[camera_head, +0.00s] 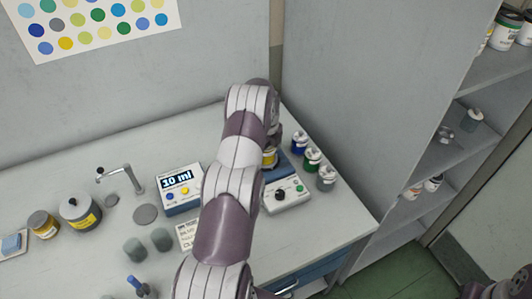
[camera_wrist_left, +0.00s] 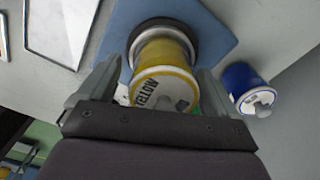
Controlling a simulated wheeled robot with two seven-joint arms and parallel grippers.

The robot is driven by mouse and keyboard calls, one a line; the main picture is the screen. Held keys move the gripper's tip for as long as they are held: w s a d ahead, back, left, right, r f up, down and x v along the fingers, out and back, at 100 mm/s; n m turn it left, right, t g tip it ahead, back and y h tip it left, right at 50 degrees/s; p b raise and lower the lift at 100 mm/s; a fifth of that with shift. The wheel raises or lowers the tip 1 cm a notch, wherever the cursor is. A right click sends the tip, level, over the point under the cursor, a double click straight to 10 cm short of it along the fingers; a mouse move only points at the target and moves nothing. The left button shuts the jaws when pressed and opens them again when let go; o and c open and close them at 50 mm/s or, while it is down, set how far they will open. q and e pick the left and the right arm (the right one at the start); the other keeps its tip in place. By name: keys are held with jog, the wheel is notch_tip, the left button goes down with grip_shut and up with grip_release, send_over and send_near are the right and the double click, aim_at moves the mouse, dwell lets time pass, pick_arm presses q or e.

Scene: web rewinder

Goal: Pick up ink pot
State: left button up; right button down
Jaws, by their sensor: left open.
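The yellow ink pot (camera_wrist_left: 165,72), labelled YELLOW, stands in a dark ring on a blue plate (camera_wrist_left: 208,30) in the left wrist view. My left gripper (camera_wrist_left: 159,68) is open, with one finger on each side of the pot. I cannot tell whether the fingers touch it. In the head view a part of the yellow pot (camera_head: 269,158) shows beside my left arm, which hides the gripper's fingers. A blue ink pot (camera_wrist_left: 246,88) stands to the right of the gripper.
Blue, green (camera_head: 312,159) and grey (camera_head: 326,178) pots stand right of the device (camera_head: 287,196). A display box (camera_head: 180,188) reads 10 ml. Several cups, jars and a tap (camera_head: 125,176) occupy the left of the table. A shelf unit (camera_head: 430,150) stands at right.

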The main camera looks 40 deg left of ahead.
pick_arm(q)
jog(key=shift+w+f, duration=0.1)
jog(key=shift+w, duration=0.05)
jog(key=c, duration=1.3)
jog(key=shift+o, duration=0.2)
jog(key=shift+r, duration=0.35)
jog(key=r, duration=0.1)
jog(key=r+b, duration=0.2)
jog(key=shift+w+d+r, duration=0.15)
jog(key=shift+d+r, duration=0.15)
jog(key=shift+w+d+r, duration=0.4)
jog(key=shift+d+r, duration=0.1)
jog(key=shift+d, duration=0.25)
jog(key=w+d+r+p, duration=0.4)
jog(key=d+r+p, duration=0.2)
jog(key=d+p, duration=0.2)
jog(key=shift+w+r+p, duration=0.15)
jog(key=shift+w+p, duration=0.15)
jog(key=shift+p, duration=0.25)
